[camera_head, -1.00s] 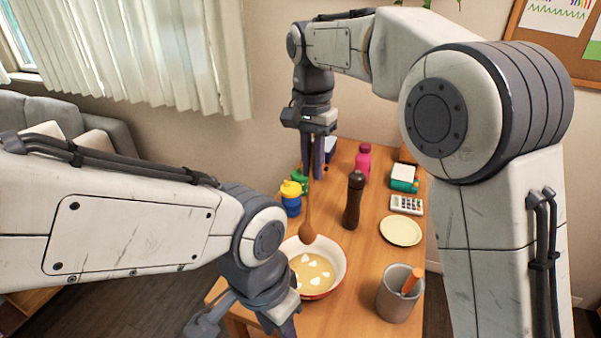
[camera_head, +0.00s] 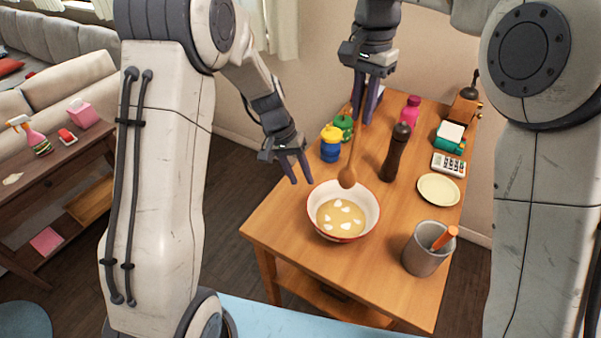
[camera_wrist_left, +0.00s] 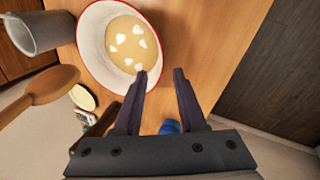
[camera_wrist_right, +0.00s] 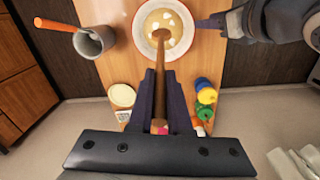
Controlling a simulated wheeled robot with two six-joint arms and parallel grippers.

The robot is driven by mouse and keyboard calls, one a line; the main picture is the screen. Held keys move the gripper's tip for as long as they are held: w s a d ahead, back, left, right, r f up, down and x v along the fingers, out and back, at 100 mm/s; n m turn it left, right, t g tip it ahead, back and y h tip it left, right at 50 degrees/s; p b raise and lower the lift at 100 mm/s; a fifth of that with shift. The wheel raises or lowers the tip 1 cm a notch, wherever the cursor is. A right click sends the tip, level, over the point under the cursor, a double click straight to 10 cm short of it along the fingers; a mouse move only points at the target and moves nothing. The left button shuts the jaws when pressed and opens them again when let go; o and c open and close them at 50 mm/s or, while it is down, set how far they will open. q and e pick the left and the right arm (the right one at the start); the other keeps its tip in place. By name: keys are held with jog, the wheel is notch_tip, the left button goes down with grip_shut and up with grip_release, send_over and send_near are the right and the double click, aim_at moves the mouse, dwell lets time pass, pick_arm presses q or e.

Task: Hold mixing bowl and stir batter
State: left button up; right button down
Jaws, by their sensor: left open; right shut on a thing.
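The white mixing bowl (camera_head: 318,221) with a red rim stands on the wooden table, holding pale batter (camera_head: 341,217) with several white pieces. My left gripper (camera_head: 299,181) is open and empty at the bowl's back left; in the left wrist view (camera_wrist_left: 160,77) one fingertip is close to the rim, and I cannot tell if it touches. My right gripper (camera_head: 366,115) is shut on the handle of the wooden spoon (camera_head: 348,177). The spoon hangs head down and appears to be above the bowl's back rim. It also shows in the right wrist view (camera_wrist_right: 160,80).
A dark pepper mill (camera_head: 396,152), blue-yellow bottle (camera_head: 330,147) and green item (camera_head: 344,124) stand behind the bowl. A cream plate (camera_head: 438,189) and calculator (camera_head: 449,164) lie right. A grey container (camera_head: 424,254) with an orange-handled utensil stands front right. Table space left of the bowl is clear.

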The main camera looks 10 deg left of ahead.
aim_at(310, 199)
pick_arm(q)
jog(key=x, duration=1.1)
jog(key=shift+d+f, duration=0.15)
jog(key=shift+f, duration=0.15)
grip_shut()
jog(key=shift+s, duration=0.1)
dwell(2.7)
pick_arm(e)
jog(key=shift+f, duration=0.1)
notch_tip(310, 199, down, 16)
jog(key=w, duration=0.1)
jog(key=shift+f, duration=0.25)
dwell(1.1)
